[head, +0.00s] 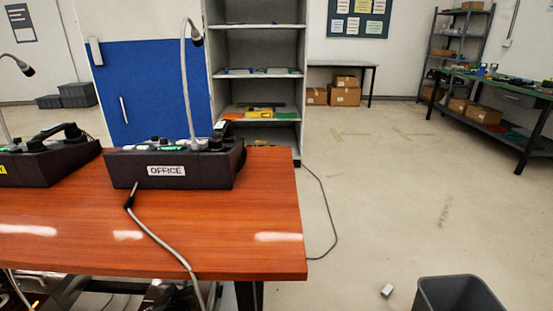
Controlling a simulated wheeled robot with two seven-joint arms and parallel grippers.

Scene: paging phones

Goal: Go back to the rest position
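The paging phone labelled OFFICE (167,170) stands upright on the wooden table (240,225). It is a dark desk unit with a gooseneck microphone (184,85) rising from it. A second dark paging phone (48,165) stands to its left, cut off by the picture's edge, with a black handset on top. My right gripper is not in view.
A grey cable (160,240) runs over the table and hangs off its front edge. A dark bin (458,293) and a small white block (387,291) are on the floor at the lower right. Shelves (262,108) stand behind the table. The floor to the right is mostly clear.

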